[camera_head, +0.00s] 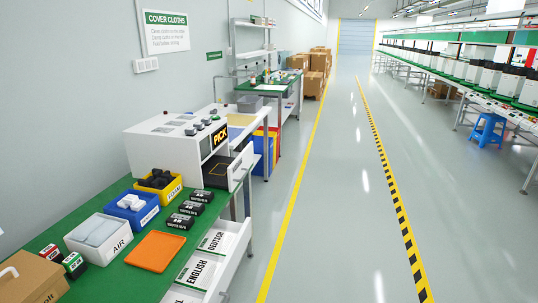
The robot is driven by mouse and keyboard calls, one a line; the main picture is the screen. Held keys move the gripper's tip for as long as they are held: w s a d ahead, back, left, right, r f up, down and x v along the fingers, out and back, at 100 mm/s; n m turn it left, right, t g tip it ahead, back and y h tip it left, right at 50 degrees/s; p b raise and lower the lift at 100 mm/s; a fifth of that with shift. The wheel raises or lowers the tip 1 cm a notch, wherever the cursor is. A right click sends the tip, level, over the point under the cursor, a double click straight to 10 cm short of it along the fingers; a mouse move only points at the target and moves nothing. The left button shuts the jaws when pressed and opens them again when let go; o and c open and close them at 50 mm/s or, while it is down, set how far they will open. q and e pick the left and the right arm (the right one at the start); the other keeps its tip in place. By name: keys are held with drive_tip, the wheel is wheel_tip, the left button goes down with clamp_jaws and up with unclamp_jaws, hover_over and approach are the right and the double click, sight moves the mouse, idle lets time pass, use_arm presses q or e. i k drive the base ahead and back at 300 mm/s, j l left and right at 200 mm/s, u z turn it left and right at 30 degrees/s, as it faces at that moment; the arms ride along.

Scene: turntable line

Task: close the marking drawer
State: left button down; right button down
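A white machine (168,140) with a dark panel lit with the word PICK stands on the green bench. A drawer (239,172) sticks out at its right, below the PICK panel. A second open drawer (235,252) under the bench's front edge holds cards reading ENGLISH and DEUTSCH. Neither of my grippers shows in the head view.
The green bench (118,283) carries an orange tray (155,251), black boxes (183,221), a white AIR bin (98,238), blue (131,207) and yellow bins (159,186), and a cardboard box (30,279). The grey aisle (320,220) right of the drawers is clear.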

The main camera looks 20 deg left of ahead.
sight(221, 171)
drive_tip(key=i+u, duration=0.15)
drive_tip(key=i, duration=0.35)
drive_tip(key=i+u, duration=0.15)
drive_tip(key=i, duration=0.35)
drive_tip(key=i+l+u, duration=0.15)
drive_tip(key=i, duration=0.3)
drive_tip(key=i+l+u, duration=0.15)
drive_tip(key=i, duration=0.35)
